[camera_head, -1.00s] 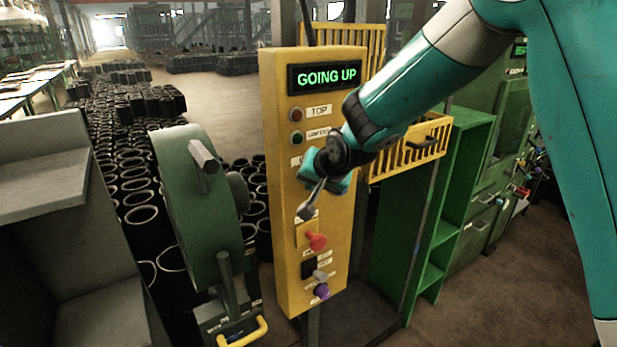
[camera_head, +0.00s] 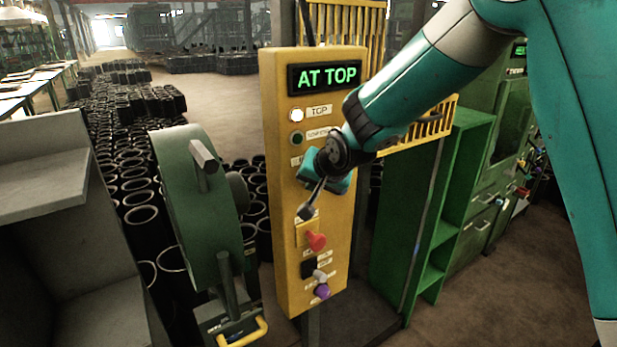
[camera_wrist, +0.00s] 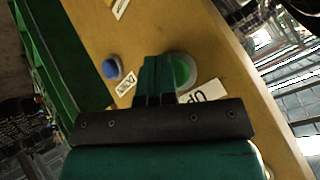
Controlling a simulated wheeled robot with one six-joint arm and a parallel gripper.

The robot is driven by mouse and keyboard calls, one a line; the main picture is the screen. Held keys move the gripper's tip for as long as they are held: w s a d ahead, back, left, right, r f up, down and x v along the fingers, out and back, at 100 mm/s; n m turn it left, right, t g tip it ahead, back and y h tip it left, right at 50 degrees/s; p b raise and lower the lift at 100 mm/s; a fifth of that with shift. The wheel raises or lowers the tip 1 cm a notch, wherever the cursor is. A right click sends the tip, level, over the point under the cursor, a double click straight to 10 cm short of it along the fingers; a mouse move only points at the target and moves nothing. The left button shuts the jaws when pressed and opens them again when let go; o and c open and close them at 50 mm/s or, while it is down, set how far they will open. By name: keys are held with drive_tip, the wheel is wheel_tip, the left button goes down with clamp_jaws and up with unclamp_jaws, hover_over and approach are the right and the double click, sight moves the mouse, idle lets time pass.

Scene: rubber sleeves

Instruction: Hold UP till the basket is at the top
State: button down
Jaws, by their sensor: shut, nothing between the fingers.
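The yellow control panel (camera_head: 278,190) stands upright, and its display (camera_head: 325,77) reads AT TOP in green. The lamp beside the TOP label (camera_head: 296,115) is lit white. The yellow slatted basket (camera_head: 432,122) shows behind the panel and my arm, partly hidden. My gripper (camera_head: 309,164) is shut and empty at the panel. In the wrist view its fingertips (camera_wrist: 157,65) overlap the left part of the green button (camera_wrist: 184,70) beside the UP label (camera_wrist: 203,92). I cannot tell whether the button is pressed in. A blue button (camera_wrist: 111,68) sits by the DOWN label.
A red knob (camera_head: 316,242) and a purple knob (camera_head: 321,291) are lower on the panel. A green machine (camera_head: 190,215) stands close at left, with many black sleeves (camera_head: 140,215) behind it. A green shelf (camera_head: 440,230) stands at right.

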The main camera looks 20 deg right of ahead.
drive_tip(key=shift+s, duration=0.1)
drive_tip(key=shift+s+d+b, duration=0.25)
drive_tip(key=shift+s+b, duration=0.05)
drive_tip(key=shift+s, duration=0.3)
drive_tip(key=shift+s+d+b, duration=0.25)
drive_tip(key=shift+s, duration=0.55)
drive_tip(key=shift+s+d+b, duration=0.2)
drive_tip(key=shift+s+d, duration=0.05)
drive_tip(key=shift+s, duration=0.55)
drive_tip(key=shift+s+d+b, duration=0.25)
drive_tip(key=shift+s, duration=0.55)
drive_tip(key=s+a+n+g+b, duration=0.1)
drive_tip(key=s+n+g+b, duration=0.1)
drive_tip(key=s, duration=0.7)
drive_tip(key=s+a+f+n+g+y+b, duration=0.1)
drive_tip(key=s+a+n+g+b, duration=0.1)
drive_tip(key=s+n, duration=0.4)
drive_tip(key=s+a+f+n+g+y+b, duration=0.1)
drive_tip(key=s+n+g, duration=0.3)
drive_tip(key=s, duration=0.9)
drive_tip(key=shift+s+a+g+b, duration=0.3)
drive_tip(key=shift+s+a+b, duration=0.1)
drive_tip(key=shift+b, duration=0.3)
drive_tip(key=shift+w, duration=0.1)
